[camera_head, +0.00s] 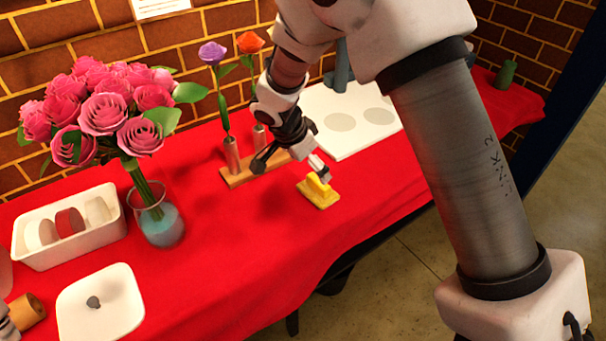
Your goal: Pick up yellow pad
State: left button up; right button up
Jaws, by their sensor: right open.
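The yellow pad (318,192) lies on the red tablecloth right of the middle of the table, with a raised yellow grip on top. My right gripper (291,168) is above the table, its fingers spread wide apart and empty. One fingertip is close above the pad's raised part; I cannot tell if it touches. The other finger is to the left, in front of the wooden flower stand.
The wooden stand (238,179) holds tubes with a purple and an orange flower. A glass vase (163,227) of pink roses, a white ribbon bin (78,247) and a white square plate (122,311) stand left. A white board (345,146) lies behind the pad.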

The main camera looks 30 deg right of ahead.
aim_at(318, 181)
jog(key=shift+w+f, duration=0.2)
jog(key=x, duration=0.7)
jog(key=shift+s+d, duration=0.1)
jog(key=shift+s, duration=0.2)
jog(key=shift+s+r, duration=0.1)
jog(key=shift+r, duration=0.05)
jog(key=c, duration=1.2)
